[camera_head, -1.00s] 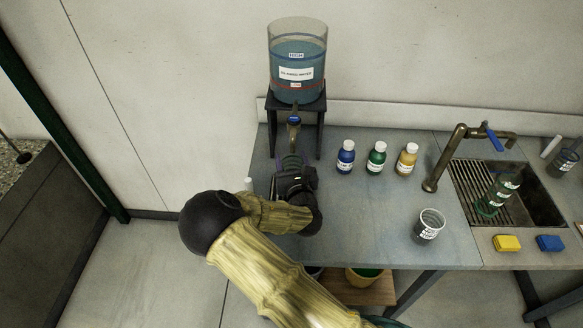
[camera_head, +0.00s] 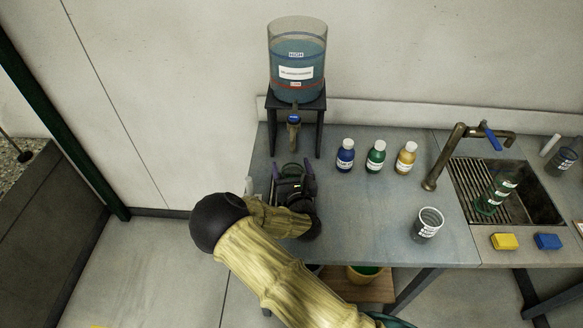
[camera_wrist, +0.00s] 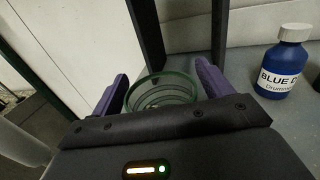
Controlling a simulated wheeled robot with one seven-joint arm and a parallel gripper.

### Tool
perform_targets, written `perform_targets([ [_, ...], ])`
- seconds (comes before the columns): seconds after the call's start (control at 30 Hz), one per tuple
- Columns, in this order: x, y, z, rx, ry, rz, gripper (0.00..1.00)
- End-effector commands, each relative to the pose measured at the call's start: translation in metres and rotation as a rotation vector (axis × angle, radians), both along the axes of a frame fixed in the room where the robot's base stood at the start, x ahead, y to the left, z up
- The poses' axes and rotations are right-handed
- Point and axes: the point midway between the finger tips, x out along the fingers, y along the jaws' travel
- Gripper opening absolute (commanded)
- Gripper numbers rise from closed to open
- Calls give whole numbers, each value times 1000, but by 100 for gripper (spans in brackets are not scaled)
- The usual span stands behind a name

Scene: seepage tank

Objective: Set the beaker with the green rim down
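The beaker with the green rim (camera_wrist: 161,94) shows in the wrist view between my gripper's two purple fingers. In the head view the beaker (camera_head: 290,170) is at the left of the bench, in front of the dispenser stand, and my gripper hides most of it. It appears to stand upright on the bench; its base is hidden. My gripper (camera_head: 293,169) is open, with its fingers spread to either side of the beaker. In the wrist view my gripper (camera_wrist: 162,88) seems clear of the glass.
A water tank (camera_head: 297,62) with a tap stands on a dark stand behind. Blue (camera_head: 345,157), green (camera_head: 376,158) and yellow (camera_head: 406,159) bottles stand to the right. Another beaker (camera_head: 427,224) stands near the front edge. A sink (camera_head: 535,195) holds a green-based cylinder (camera_head: 497,193).

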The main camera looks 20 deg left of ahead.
Motion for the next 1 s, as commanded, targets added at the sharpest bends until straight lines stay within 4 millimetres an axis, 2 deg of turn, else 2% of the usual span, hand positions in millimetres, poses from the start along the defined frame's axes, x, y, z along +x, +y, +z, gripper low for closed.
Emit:
perform_targets([
  [0.37,-4,-2,1,-2,1,0,79],
  [0.57,-28,-14,0,-3,1,-1,79],
  [1.0,-94,-48,0,-3,1,0,79],
])
